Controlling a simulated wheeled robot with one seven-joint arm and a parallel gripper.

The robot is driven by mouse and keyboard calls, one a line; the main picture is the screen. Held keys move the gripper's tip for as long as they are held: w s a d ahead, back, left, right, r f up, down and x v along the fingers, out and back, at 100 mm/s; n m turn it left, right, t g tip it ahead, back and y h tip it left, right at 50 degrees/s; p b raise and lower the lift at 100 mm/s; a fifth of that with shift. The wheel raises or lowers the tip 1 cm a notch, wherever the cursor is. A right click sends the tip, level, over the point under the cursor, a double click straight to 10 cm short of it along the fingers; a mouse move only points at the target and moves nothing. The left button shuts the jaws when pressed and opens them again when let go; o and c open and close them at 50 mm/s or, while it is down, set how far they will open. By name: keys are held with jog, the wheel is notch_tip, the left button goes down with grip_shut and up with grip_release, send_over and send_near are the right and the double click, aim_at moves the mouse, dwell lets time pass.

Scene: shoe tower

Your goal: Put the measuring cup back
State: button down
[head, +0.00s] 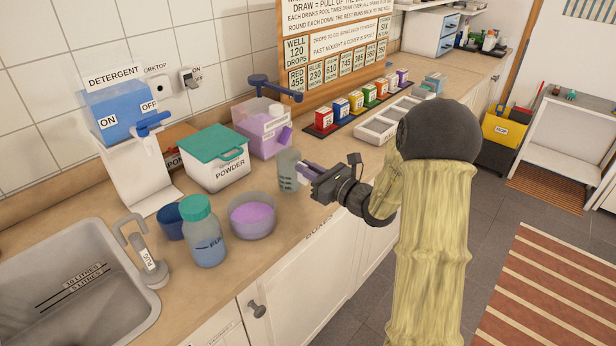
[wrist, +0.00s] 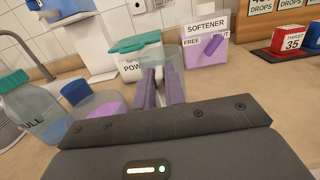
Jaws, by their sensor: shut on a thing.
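The measuring cup (head: 288,172), a clear grey cup with dark markings, is upright at the counter's front half, right of the bowl of purple liquid. My gripper (head: 303,170) reaches it from the right, with its purple fingers shut on the cup's side. In the wrist view the fingers (wrist: 161,80) point ahead, and the see-through cup (wrist: 173,54) shows faintly at their tips. I cannot tell whether its base touches the counter.
A bowl of purple liquid (head: 252,214), a green-capped bottle (head: 205,235) and a dark blue cup (head: 171,221) stand left. The powder box (head: 215,165) and softener dispenser (head: 262,130) stand behind. The sink (head: 70,285) is far left. Bare counter lies in front of the bowl.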

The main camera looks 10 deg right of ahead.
jog(key=shift+f, duration=1.2)
jog(key=shift+f, duration=0.15)
jog(key=c, duration=1.5)
grip_release()
jog(key=shift+o, duration=0.2)
